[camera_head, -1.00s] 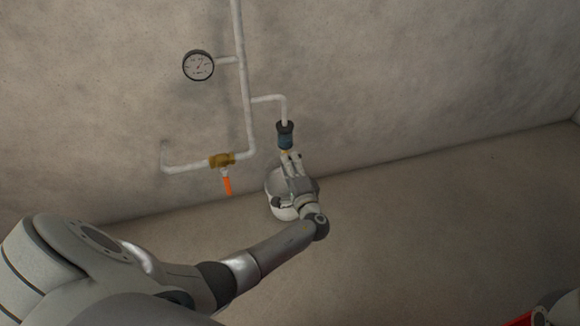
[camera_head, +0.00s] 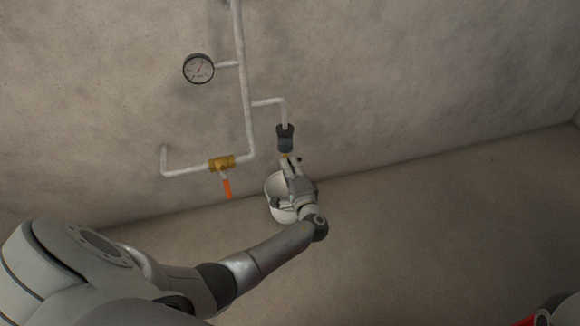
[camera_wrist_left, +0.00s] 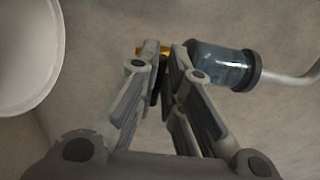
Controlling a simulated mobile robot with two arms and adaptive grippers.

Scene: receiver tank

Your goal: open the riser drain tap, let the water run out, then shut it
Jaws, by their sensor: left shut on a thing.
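The riser's drain trap, a dark-capped cylinder with a clear bluish bowl (camera_head: 285,143), hangs from a side pipe. It also shows in the left wrist view (camera_wrist_left: 222,64). A small yellow brass part, the drain tap (camera_wrist_left: 152,48), sits at the bowl's lower end. My left gripper (camera_head: 290,162) is just below the bowl. In the left wrist view its fingers (camera_wrist_left: 163,72) close on a small dark piece beside the brass, seemingly the tap's handle, mostly hidden by the fingers. I cannot make out any running water.
A white bucket (camera_head: 272,184) stands on the floor below the tap, partly behind my gripper. A brass valve (camera_head: 221,163) with a hanging orange lever (camera_head: 227,189) and a round gauge (camera_head: 198,69) are to the left.

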